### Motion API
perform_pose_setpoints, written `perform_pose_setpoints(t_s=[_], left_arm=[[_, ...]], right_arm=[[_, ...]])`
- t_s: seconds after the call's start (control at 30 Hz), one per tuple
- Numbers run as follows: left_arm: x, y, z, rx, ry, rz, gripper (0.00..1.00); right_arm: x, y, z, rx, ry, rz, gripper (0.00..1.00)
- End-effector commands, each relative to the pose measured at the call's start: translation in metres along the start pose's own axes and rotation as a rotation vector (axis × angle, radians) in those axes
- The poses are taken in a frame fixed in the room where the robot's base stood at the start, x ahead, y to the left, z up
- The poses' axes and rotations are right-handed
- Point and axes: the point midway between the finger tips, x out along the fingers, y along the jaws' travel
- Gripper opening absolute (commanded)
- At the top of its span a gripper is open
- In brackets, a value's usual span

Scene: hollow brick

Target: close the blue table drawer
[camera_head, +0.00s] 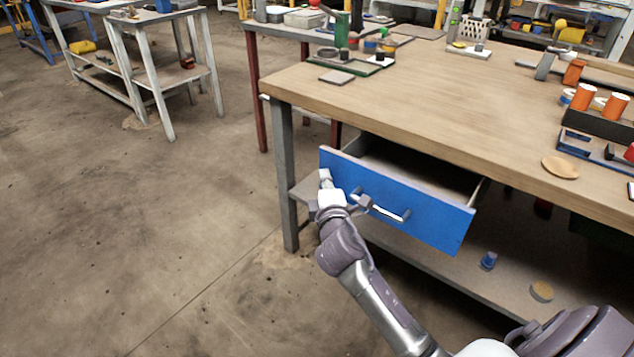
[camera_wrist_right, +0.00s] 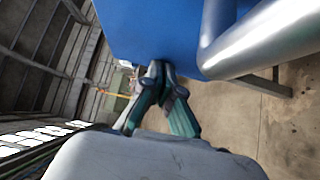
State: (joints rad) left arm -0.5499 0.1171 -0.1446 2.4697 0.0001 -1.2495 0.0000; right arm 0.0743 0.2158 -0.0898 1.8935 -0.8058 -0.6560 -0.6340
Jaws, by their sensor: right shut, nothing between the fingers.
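The blue drawer (camera_head: 430,222) hangs under the wooden table (camera_head: 400,118) and is pulled out, its inside showing behind the front panel. A silver bar handle (camera_head: 385,209) is on its front. My right gripper (camera_head: 325,178) is at the left end of the drawer front. In the right wrist view the fingers (camera_wrist_right: 162,70) are shut and empty, with their tips at the edge of the blue panel (camera_wrist_right: 150,30); whether they touch it I cannot tell. The handle (camera_wrist_right: 262,38) shows large at the upper right there. My left gripper is not in view.
A lower shelf under the table holds a small blue item (camera_head: 488,261) and a round wooden disc (camera_head: 541,291). The grey table leg (camera_head: 287,180) stands left of the drawer. Orange cups (camera_head: 584,96) and a wooden plate (camera_head: 560,167) are on the tabletop. The floor at left is open.

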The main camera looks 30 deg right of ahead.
Motion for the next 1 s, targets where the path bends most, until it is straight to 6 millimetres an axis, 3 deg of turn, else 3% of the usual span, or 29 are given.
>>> perform_pose_setpoints(t_s=[0.2,0.3,0.7,1.0], left_arm=[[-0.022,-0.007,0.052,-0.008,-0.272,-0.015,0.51],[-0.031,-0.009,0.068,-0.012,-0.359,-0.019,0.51],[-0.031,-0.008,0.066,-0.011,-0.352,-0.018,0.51],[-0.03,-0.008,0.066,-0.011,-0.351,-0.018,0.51]], right_arm=[[0.039,0.004,0.04,-0.005,-0.005,0.001,0.0],[0.057,0.003,0.058,-0.003,-0.005,0.002,0.0],[0.112,0.001,0.112,-0.001,-0.003,0.001,0.0],[0.126,0.001,0.126,0.001,-0.002,0.001,0.0]])
